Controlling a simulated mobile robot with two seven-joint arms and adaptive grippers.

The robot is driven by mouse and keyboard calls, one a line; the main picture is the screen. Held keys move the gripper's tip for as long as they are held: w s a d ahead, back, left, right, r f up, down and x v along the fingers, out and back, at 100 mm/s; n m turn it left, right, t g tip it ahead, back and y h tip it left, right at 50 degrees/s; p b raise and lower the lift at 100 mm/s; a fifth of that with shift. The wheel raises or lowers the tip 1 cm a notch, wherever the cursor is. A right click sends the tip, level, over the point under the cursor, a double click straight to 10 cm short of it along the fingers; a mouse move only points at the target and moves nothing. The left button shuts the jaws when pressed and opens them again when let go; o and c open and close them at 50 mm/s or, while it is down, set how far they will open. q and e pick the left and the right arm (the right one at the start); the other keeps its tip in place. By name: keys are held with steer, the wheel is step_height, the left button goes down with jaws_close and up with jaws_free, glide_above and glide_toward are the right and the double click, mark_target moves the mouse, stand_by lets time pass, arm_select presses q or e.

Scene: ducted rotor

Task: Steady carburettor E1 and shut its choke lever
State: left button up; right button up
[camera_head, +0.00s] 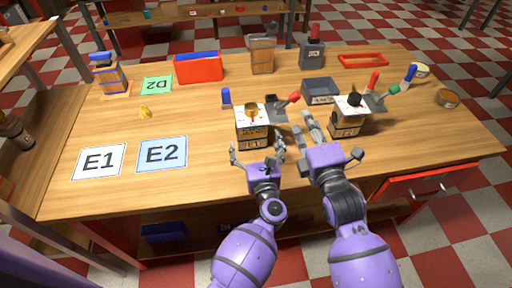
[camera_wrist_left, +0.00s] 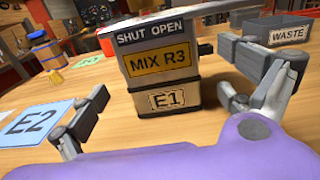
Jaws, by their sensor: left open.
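Carburettor E1 (camera_head: 254,137) is a white-topped box with a brass-coloured round part on top. In the left wrist view its front (camera_wrist_left: 162,65) reads "SHUT OPEN", "MIX R3" and "E1". A red-knobbed lever (camera_head: 292,98) sticks up at its right side; I cannot tell its exact setting. My left gripper (camera_head: 257,148) is open at the near side of E1. In the wrist view its fingers stand apart left and right of the box, with no clear contact. My right gripper (camera_head: 331,137) has its fingers spread, empty, between E1 and a second similar unit (camera_head: 346,122).
A green-knobbed lever (camera_head: 392,91) stands by the second unit. A grey WASTE tray (camera_head: 320,91) sits behind my right gripper. A red box (camera_head: 198,70) is farther back. The left-middle tabletop is mostly clear.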

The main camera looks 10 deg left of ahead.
mark_target(253, 136)
arm_select(q)
steer(key=shift+x, duration=2.8)
steer(key=shift+c, duration=0.5)
steer(key=c, duration=1.4)
